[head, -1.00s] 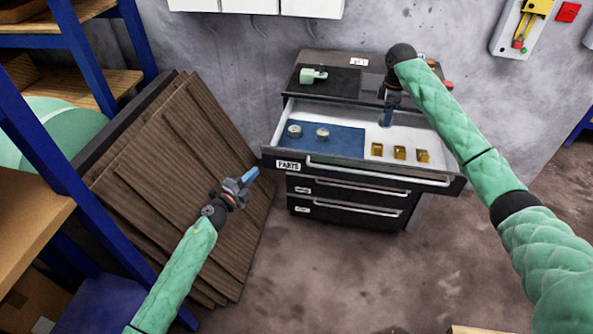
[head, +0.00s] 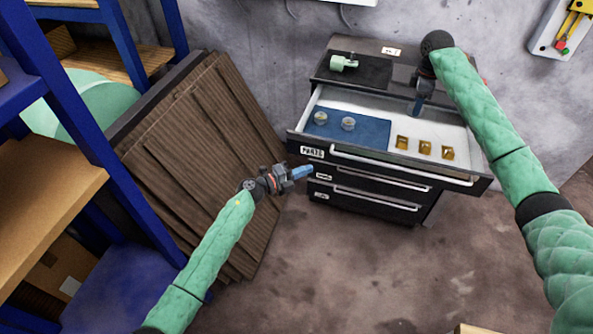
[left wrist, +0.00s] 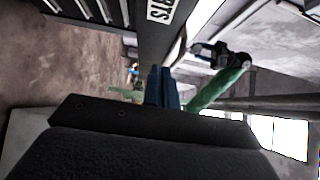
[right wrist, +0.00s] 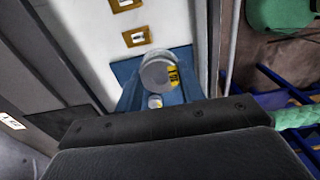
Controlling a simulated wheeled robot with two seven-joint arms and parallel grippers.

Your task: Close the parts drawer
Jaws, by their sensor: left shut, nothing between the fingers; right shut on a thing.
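The parts drawer (head: 300,141) is the top drawer of a dark cabinet and is pulled open. Its front carries a "PARTS" label (head: 312,152) and a long pale handle (head: 400,166). My left gripper (head: 303,171) is shut and empty, just left of and below the drawer front's left end; its blue fingers show in the left wrist view (left wrist: 162,88), near the label. My right gripper (head: 417,107) points down over the back of the open drawer. In the right wrist view it is shut on a round grey piece (right wrist: 158,72) with a yellow mark.
Inside the drawer are a blue mat (head: 370,135) with two round pieces and three brass-coloured blocks (head: 425,147). A pale green device (head: 343,62) stands on the cabinet top. Wooden panels (head: 195,150) lean at the left, beside blue shelving.

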